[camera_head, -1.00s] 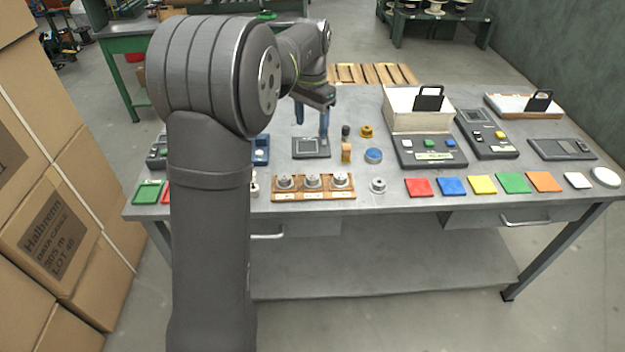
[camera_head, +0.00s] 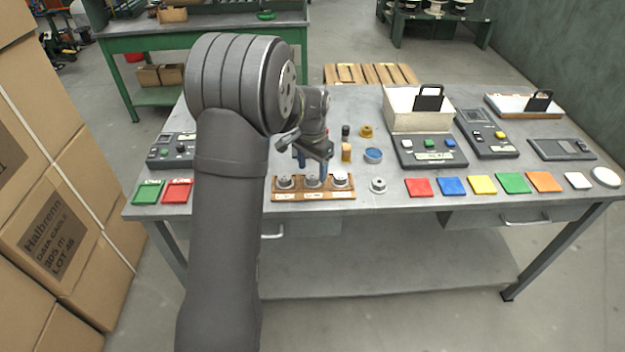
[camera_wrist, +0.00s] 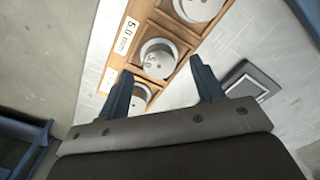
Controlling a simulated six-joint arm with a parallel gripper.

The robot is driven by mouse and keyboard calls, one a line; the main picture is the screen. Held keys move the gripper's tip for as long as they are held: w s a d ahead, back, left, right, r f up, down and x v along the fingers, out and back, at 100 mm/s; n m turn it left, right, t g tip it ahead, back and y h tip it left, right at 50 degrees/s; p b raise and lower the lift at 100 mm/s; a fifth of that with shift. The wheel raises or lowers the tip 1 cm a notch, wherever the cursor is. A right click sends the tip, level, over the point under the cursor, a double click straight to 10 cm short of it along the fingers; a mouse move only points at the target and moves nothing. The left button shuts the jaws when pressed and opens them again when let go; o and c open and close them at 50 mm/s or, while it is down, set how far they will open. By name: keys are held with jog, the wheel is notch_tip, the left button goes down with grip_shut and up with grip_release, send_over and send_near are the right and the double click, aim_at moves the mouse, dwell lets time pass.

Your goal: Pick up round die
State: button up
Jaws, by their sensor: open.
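A wooden rack (camera_head: 314,193) near the front edge of the table holds three silver round dies: left (camera_head: 285,181), middle (camera_head: 312,182) and right (camera_head: 340,179). A separate silver round piece (camera_head: 378,185) sits on the table right of the rack. My gripper (camera_head: 311,167) is open and empty above the rack, with its blue fingers pointing down. In the wrist view, my gripper (camera_wrist: 162,70) has one die (camera_wrist: 158,60) showing between its fingertips. Another die (camera_wrist: 199,7) is cut by the top edge, and a third (camera_wrist: 141,97) is partly covered by the left finger.
A wooden-coloured upright piece (camera_head: 346,152), a brass piece (camera_head: 366,131) and a blue-rimmed round piece (camera_head: 373,155) stand behind the rack. Coloured squares, including a red one (camera_head: 418,187), line the front right. Green (camera_head: 149,192) and red (camera_head: 178,190) trays lie at the left.

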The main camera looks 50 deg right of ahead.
jog(key=shift+f, duration=1.25)
jog(key=c, duration=1.3)
jog(key=shift+o, duration=0.2)
jog(key=shift+r, duration=0.1)
